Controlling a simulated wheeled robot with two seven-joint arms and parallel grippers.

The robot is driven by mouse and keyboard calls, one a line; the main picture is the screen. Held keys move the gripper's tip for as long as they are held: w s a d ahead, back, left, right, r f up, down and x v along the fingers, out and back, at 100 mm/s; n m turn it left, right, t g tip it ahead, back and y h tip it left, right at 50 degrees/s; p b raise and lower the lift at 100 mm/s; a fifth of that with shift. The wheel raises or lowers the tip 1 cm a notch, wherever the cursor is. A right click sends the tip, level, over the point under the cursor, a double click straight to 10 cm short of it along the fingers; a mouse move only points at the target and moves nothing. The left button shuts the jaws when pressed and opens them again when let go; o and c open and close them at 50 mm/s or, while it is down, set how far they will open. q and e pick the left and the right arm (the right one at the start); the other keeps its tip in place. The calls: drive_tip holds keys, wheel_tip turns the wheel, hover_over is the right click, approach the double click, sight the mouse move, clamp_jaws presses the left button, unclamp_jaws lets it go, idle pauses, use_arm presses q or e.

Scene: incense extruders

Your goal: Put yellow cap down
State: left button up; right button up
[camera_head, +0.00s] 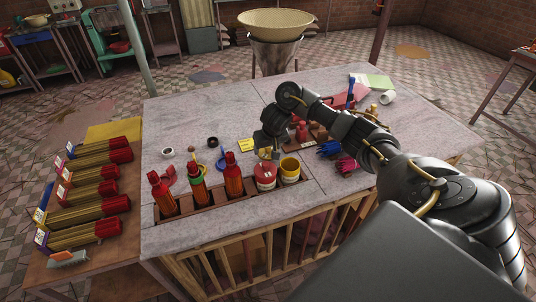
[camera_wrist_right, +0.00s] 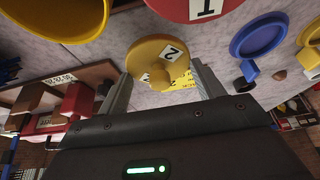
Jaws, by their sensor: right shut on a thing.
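My right gripper (camera_head: 267,152) is shut on the yellow cap, above the table behind the row of extruders. In the right wrist view the yellow cap (camera_wrist_right: 155,50), a round disc with a knob and a "2" label, sits between the two fingers (camera_wrist_right: 162,85). In the head view the arm partly hides the cap. The open yellow cylinder (camera_head: 290,170) stands in the rack, right and in front of the gripper. My left gripper is out of view.
A red cylinder with a "1" lid (camera_head: 265,174) and several red bottles (camera_head: 233,180) stand in the rack (camera_head: 205,200). A blue cap (camera_wrist_right: 258,35) lies nearby. Blue and pink brush-like items (camera_head: 345,163) lie to the right. The table's back left (camera_head: 190,115) is clear.

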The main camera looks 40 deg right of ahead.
sight(269, 150)
wheel_tip(269, 150, down, 2)
drive_tip(key=shift+w+d+f+b, duration=0.15)
drive_tip(key=shift+f+b, duration=0.1)
drive_tip(key=shift+b, duration=0.7)
drive_tip(key=shift+f, duration=0.6)
drive_tip(key=o, duration=0.9)
drive_tip(key=shift+f, duration=0.15)
drive_tip(key=shift+o, duration=0.2)
